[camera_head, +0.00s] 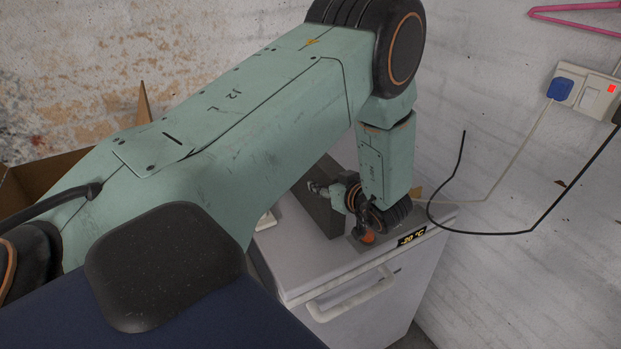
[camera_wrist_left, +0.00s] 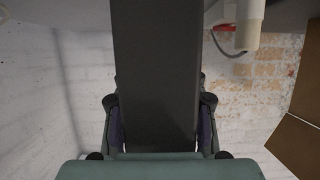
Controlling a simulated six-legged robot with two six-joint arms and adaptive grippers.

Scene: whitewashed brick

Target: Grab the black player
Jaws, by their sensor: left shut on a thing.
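The black player is a dark, flat slab (camera_head: 322,212) over the top of the white freezer (camera_head: 320,262), tilted on edge in the head view. My left arm reaches over it from the left, and my left gripper (camera_head: 338,191) is at its upper right side. In the left wrist view the player (camera_wrist_left: 157,60) runs up the middle between the two fingers of my left gripper (camera_wrist_left: 158,112), which is shut on it. The arm hides part of the player, and I cannot tell whether its lower edge touches the freezer. My right gripper is not in view.
The freezer has a front handle (camera_head: 350,297) and a "-20 °C" display (camera_head: 411,238). A black cable (camera_head: 480,232) hangs by the wall at right, below a socket with a blue plug (camera_head: 560,89). An open cardboard box (camera_head: 45,175) is at left, partly behind my arm.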

